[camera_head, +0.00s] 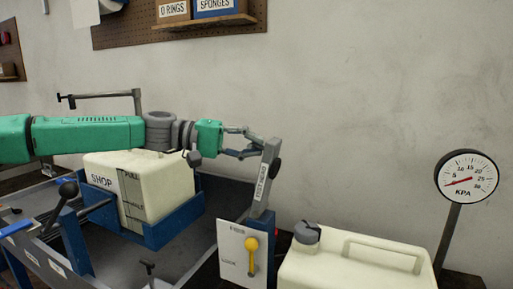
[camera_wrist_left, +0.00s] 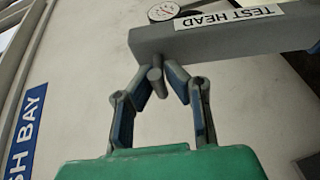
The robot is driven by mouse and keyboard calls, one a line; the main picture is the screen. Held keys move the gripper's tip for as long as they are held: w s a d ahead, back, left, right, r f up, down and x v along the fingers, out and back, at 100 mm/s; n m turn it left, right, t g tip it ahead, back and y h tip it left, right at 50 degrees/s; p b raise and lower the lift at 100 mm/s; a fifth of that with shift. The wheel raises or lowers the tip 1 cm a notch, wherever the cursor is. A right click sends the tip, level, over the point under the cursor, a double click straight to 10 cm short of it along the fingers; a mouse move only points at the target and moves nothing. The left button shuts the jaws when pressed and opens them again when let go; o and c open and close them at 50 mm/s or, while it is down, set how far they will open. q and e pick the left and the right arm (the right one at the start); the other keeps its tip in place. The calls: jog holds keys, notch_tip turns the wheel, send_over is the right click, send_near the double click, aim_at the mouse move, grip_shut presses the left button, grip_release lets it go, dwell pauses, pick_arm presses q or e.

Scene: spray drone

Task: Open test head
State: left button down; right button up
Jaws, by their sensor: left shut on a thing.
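The test head (camera_head: 267,172) is a grey tilted arm with a "TEST HEAD" label and a dark knob on its side, standing above a blue post. It also shows across the top of the left wrist view (camera_wrist_left: 210,36). My left gripper (camera_head: 256,146) reaches it from the left, near its upper end. In the left wrist view my left gripper (camera_wrist_left: 162,76) has its fingertips closed around a short grey peg (camera_wrist_left: 155,80) at the test head's edge. My right gripper is not in view.
A white plate with a yellow lever (camera_head: 252,245) and partly readable labels is below the test head. A cream jug (camera_head: 355,262) and a KPA gauge (camera_head: 467,177) stand to the right. A cream "SHOP" tank (camera_head: 150,185) sits in a blue tray under my left arm.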

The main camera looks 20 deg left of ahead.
pick_arm(q)
jog(key=c, duration=1.6)
grip_release()
jog(key=shift+a+f, duration=0.1)
jog(key=shift+o, duration=0.2)
jog(key=v, duration=1.2)
jog(key=shift+w+f, duration=0.1)
jog(key=shift+a+f, duration=0.1)
jog(key=shift+a, duration=0.05)
